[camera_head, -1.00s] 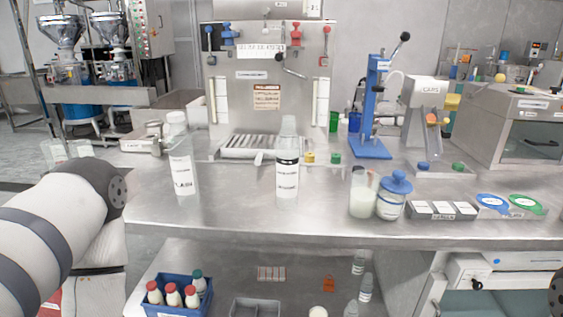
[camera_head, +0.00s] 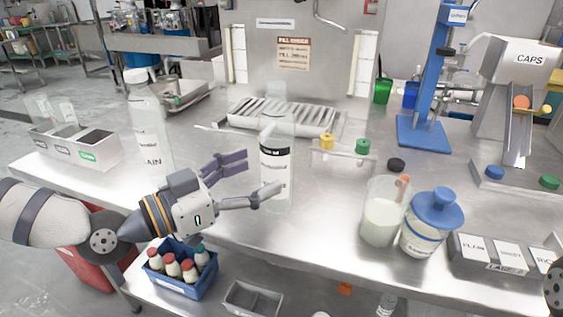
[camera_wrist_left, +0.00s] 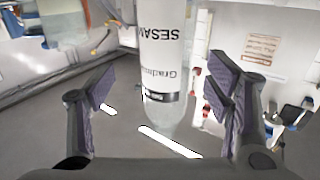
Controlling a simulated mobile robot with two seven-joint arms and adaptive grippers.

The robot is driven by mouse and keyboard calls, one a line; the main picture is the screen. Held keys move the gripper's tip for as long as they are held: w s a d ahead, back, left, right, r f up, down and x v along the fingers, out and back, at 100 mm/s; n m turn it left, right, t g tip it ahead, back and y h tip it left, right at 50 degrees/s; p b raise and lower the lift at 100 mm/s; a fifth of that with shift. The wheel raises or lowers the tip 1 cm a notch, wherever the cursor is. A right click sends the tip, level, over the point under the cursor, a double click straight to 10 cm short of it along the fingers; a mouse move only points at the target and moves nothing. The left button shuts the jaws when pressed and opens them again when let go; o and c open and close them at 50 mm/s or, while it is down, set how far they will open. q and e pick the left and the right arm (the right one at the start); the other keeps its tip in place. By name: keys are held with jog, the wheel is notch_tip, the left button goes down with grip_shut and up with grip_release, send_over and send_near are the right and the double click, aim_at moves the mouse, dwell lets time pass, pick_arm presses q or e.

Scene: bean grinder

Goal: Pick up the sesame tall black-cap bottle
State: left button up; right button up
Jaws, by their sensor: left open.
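The sesame bottle (camera_head: 275,170) is a tall clear bottle with a white label and a black band, standing upright on the steel table. The left wrist view also shows it (camera_wrist_left: 165,62), with "SESAM" readable on its label; a black cap cannot be made out. My left gripper (camera_head: 262,172) is open at the left side of this bottle, its fingers pointing toward it. In the left wrist view, the bottle is between the two spread fingers, apart from both.
A tall bottle labelled PLAIN (camera_head: 150,145) stands left, behind my left gripper. A glass of white liquid (camera_head: 382,215) and a blue-lidded jar (camera_head: 427,230) stand to the right. A slatted tray (camera_head: 275,117) lies behind the bottle. A blue crate of small bottles (camera_head: 182,280) sits below.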

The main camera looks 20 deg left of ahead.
aim_at(264, 164)
pick_arm(q)
jog(key=x, duration=0.3)
jog(key=b+x, duration=0.1)
jog(key=x, duration=0.2)
jog(key=shift+w+a+r, duration=0.15)
jog(key=shift+a+r, duration=0.05)
jog(key=shift+a, duration=0.1)
jog(key=shift+r, duration=0.1)
jog(key=c, duration=1.2)
jog(key=shift+o, duration=0.2)
